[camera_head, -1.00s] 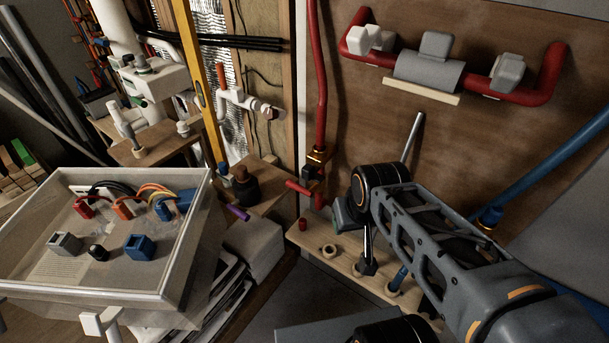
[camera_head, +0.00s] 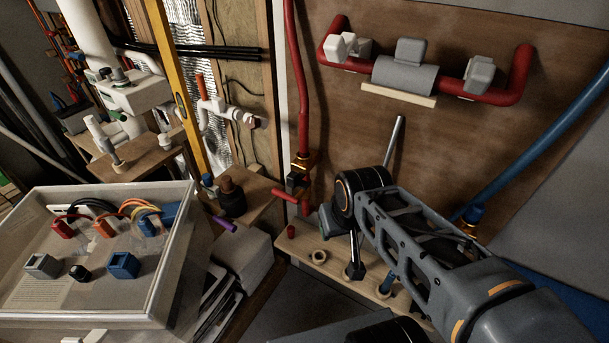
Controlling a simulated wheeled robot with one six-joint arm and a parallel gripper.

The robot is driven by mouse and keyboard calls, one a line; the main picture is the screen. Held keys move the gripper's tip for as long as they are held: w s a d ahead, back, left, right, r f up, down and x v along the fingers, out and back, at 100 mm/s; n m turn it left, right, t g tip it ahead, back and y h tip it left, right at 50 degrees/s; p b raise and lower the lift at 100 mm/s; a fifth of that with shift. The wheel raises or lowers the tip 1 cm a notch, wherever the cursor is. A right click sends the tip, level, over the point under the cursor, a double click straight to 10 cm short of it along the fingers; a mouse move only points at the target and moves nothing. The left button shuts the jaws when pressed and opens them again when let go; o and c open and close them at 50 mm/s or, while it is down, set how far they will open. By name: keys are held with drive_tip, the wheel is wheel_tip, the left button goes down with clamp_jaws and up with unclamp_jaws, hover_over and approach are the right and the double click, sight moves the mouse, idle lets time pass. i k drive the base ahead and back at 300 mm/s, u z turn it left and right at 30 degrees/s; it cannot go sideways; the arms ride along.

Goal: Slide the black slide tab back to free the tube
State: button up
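No part is clear enough to be named the black slide tab with certainty. A small black block (camera_head: 296,182) sits by the brass fitting at the lower end of the red pipe (camera_head: 303,110) and may be it. My arm (camera_head: 420,245) reaches in from the lower right, and its black wrist joint is a little right of that block. The wrist covers what lies behind it. A dark bar (camera_head: 356,256) shows below the wrist over the wooden ledge. I cannot tell whether it is a finger of my gripper. Fingertips and any contact with the tab are not distinguishable.
A wooden ledge (camera_head: 300,248) with rings runs below the pipes. A red pipe with grey clamps (camera_head: 405,75) is on the back board. A blue pipe (camera_head: 535,150) stands right of my arm. An open white box (camera_head: 165,265) with wires and switches fills the lower left.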

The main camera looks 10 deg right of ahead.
sight(294, 180)
drive_tip(key=z, duration=1.05)
drive_tip(key=k, duration=0.65)
drive_tip(key=u, duration=1.15)
drive_tip(key=i, duration=0.5)
